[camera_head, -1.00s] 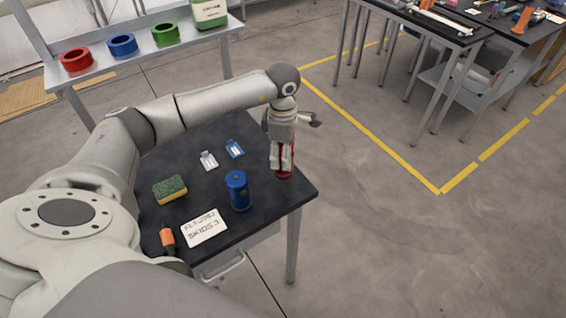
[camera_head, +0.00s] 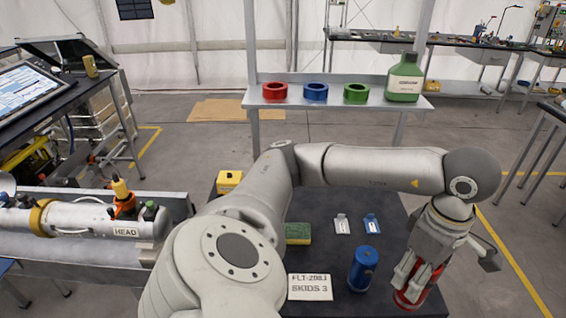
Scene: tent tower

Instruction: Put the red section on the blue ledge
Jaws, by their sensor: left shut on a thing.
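The red section (camera_head: 407,298) is a red cylinder at the right front of the dark table (camera_head: 310,210). My left gripper (camera_head: 415,283) points down and is shut on it. The fingers hide part of it, and I cannot tell whether its base touches the table. The blue section (camera_head: 363,270) stands upright on the table to its left. On the shelf at the back, the blue ledge (camera_head: 315,93) is a blue ring between a red ring (camera_head: 275,92) and a green ring (camera_head: 356,94). The blue ring looks empty. My right gripper is not in view.
A green bottle (camera_head: 404,80) stands at the shelf's right end. A sign (camera_head: 310,287), a sponge (camera_head: 297,233), a white tag (camera_head: 342,225) and a blue tag (camera_head: 372,224) lie on the table. A silver cylinder (camera_head: 90,220) lies at the left.

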